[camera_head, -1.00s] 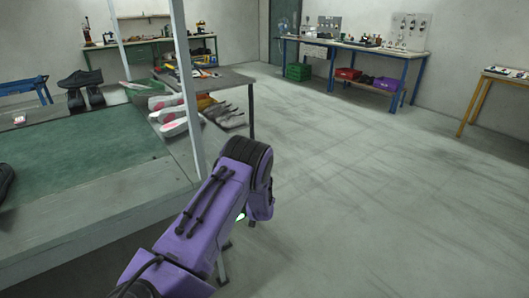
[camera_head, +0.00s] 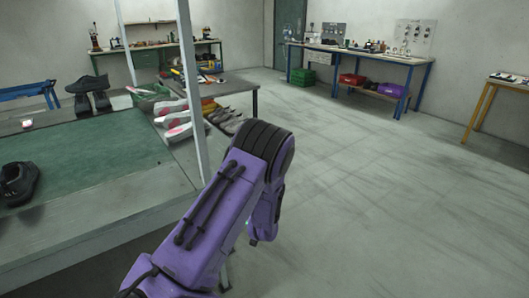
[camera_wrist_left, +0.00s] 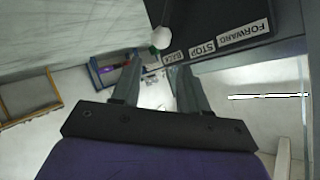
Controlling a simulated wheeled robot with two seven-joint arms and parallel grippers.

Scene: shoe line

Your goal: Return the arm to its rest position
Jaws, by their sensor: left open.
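My left arm (camera_head: 220,210) is purple with black ribbed joints and comes in from the bottom left of the head view, beside the green-topped bench. It bends near the middle, and its gripper is hidden there. In the left wrist view my left gripper (camera_wrist_left: 157,84) has two grey fingers standing apart, with nothing between them. A dark control panel (camera_wrist_left: 240,12) labelled FORWARD, STOP and BACK lies just beyond and to the right of the fingers. A pale round knob (camera_wrist_left: 161,38) is at its edge. My right gripper is in neither view.
A black shoe (camera_head: 18,184) lies on the green bench top (camera_head: 90,160) at left. A grey post (camera_head: 190,90) stands close to my arm. Beyond are a shoe rack (camera_head: 180,128) and a blue-legged workbench (camera_head: 365,55). The floor to the right is clear.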

